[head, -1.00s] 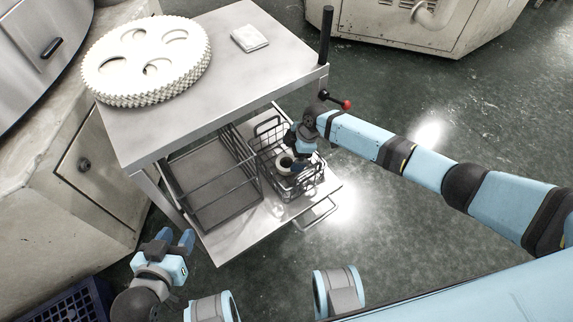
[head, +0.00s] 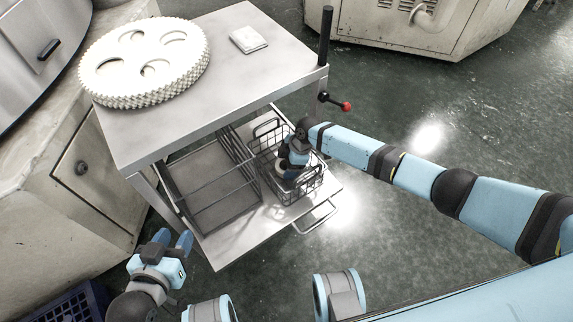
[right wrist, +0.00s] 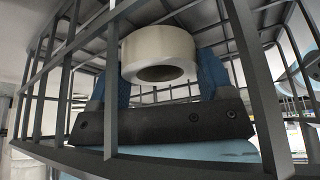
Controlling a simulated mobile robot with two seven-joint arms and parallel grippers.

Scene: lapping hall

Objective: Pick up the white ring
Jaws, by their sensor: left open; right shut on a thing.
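The white ring (right wrist: 158,50) is between the blue fingers of my right gripper (right wrist: 165,75) in the right wrist view. The fingers are closed on its two sides. Wire bars of the basket (right wrist: 258,85) surround the gripper and ring there. In the head view my right gripper (head: 290,172) reaches down into the wire basket (head: 312,186) on the pulled-out shelf, and it mostly hides the ring. My left gripper (head: 174,240) is open and empty, low at the left, apart from the cart.
The basket stands on the cart's pulled-out drawer shelf (head: 228,250), beside a wire rack (head: 222,205). The cart top (head: 200,110) above holds a large white gear stack (head: 145,65) and a white folded cloth (head: 249,40). A red-knobbed lever (head: 346,106) sticks out at the cart's right.

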